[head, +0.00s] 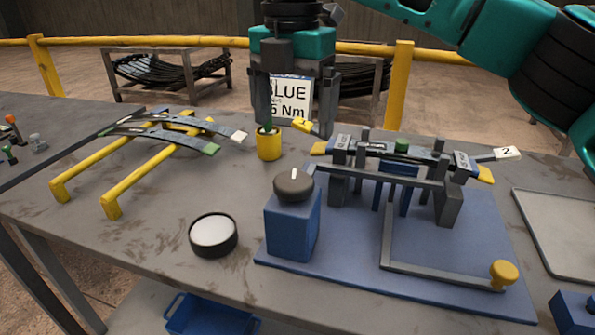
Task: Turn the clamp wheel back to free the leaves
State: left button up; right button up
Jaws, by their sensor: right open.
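A dark grey round wheel (293,185) with a white mark sits on top of a blue block (292,225), at the left of a blue base plate (455,240). Beside it, a dark clamp frame (447,205) on the plate holds a stack of dark leaves (375,150) with pale labels. A tag reading 2 (507,153) sticks out at the right end. My left gripper is not in view.
A lever with a yellow knob (503,274) lies at the plate's front right. A yellow pot (268,145) stands behind the wheel. Yellow rails (130,190) carry more leaves at left. A round dish (213,234) and a grey tray (560,235) flank the plate.

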aim_at(294, 179)
notch_tip(294, 179, down, 10)
jog(key=shift+f+b, duration=0.1)
jog(key=shift+b, duration=0.35)
jog(key=c, duration=1)
